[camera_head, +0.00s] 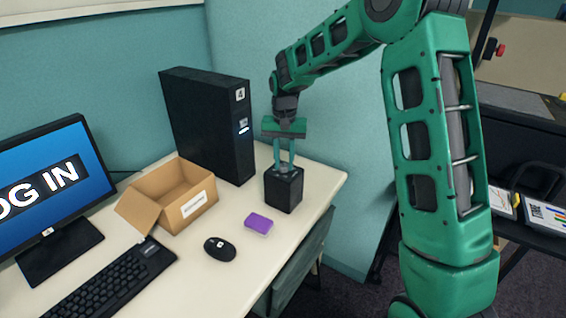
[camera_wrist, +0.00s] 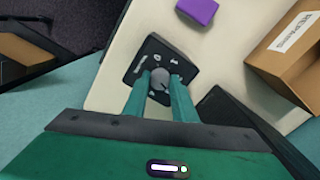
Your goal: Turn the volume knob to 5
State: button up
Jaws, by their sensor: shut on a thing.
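The volume knob (camera_wrist: 160,79) is a round grey knob on the top face of a small black box (camera_head: 284,192). The box stands on the desk near its right edge. White marks show around the knob in the wrist view, but they are too small to read surely. My gripper (camera_head: 285,167) points straight down over the box. Its two green fingers are shut on the knob, one on each side, as the wrist view (camera_wrist: 160,88) shows. The knob's pointer setting cannot be read.
A black computer tower (camera_head: 207,125) stands behind the box, with an open cardboard box (camera_head: 190,208) left of it. A purple block (camera_head: 259,224), a mouse (camera_head: 220,249), a keyboard (camera_head: 105,285) and a monitor (camera_head: 50,195) are on the desk (camera_head: 275,262). A teal partition (camera_head: 300,110) stands behind.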

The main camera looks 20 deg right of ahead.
jog(key=m, duration=0.7)
jog(key=shift+w+r, duration=0.1)
jog(key=shift+w, duration=0.1)
jog(key=m, duration=0.6)
jog(key=shift+m, duration=0.4)
jog(key=m, duration=0.9)
jog(key=o, duration=1)
jog(key=shift+o, duration=0.2)
